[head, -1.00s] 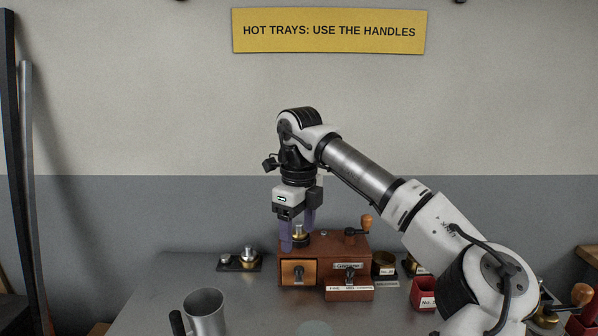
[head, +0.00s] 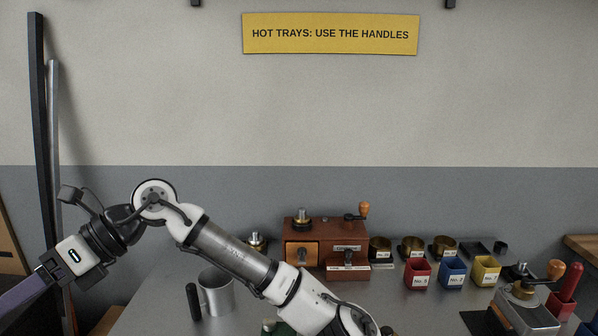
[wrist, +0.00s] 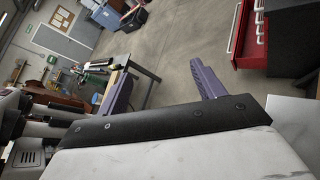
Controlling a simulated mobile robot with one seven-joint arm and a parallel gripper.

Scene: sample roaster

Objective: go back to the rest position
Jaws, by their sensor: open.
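My gripper (head: 22,292) is at the far left of the head view, off the left side of the table and well away from the things on it. Its purple fingers run out of the frame at the left edge. In the wrist view both fingers (wrist: 162,88) stand wide apart with nothing between them, and the floor shows beyond. My arm stretches across the front of the table and hides part of it.
A wooden box with drawers (head: 326,232) stands at the table's back, a brass weight on top. A metal mug (head: 217,292) stands near the left. Red (head: 418,273), blue (head: 453,273) and yellow (head: 486,271) cups stand to the right. A red tool cabinet (wrist: 251,38) shows in the wrist view.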

